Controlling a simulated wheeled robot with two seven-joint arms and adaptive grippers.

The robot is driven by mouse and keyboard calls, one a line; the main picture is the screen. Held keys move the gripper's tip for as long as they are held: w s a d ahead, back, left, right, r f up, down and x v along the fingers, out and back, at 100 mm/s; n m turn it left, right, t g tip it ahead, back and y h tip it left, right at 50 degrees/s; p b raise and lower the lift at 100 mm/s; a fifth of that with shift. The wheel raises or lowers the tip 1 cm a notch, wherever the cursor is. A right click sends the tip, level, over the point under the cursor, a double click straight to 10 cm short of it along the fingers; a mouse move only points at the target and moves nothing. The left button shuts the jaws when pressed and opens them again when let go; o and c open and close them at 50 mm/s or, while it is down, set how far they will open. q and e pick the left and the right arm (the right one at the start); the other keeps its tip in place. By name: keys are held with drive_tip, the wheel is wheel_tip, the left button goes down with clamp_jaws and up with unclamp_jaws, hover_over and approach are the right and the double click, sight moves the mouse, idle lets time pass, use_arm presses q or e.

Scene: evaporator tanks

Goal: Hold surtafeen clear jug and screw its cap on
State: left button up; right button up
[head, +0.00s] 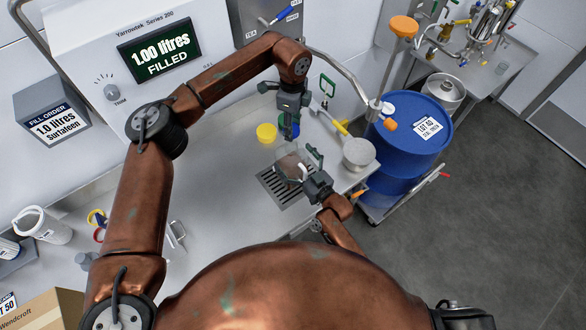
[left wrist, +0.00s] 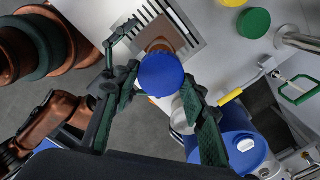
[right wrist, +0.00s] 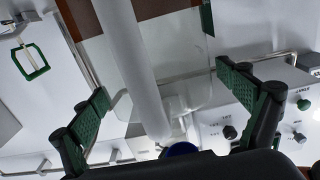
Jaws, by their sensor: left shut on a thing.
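A blue cap (left wrist: 161,75) sits between the fingers of my left gripper (head: 290,122), which is shut on it. The clear jug (head: 291,166), with brownish contents, stands on the grate below and shows through in the right wrist view (right wrist: 175,50). In the left wrist view, the cap overlaps the jug's top, so I cannot tell whether they touch. My right gripper (head: 305,170) is low beside the jug. Its fingers are wide apart, one at each side of the clear wall in the right wrist view; I see no clear grip.
A yellow cap (head: 266,133) and a green cap (left wrist: 253,23) lie on the bench nearby. A white funnel-like cup (head: 358,152) stands right of the jug, and a blue drum (head: 410,130) beyond it. The filling machine (head: 150,60) reads 1.00 litres filled.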

drive_tip(key=c, duration=1.7)
use_arm(q)
drive_tip(key=shift+f, duration=2.5)
drive_tip(key=shift+f, duration=0.9)
drive_tip(key=shift+f, duration=0.5)
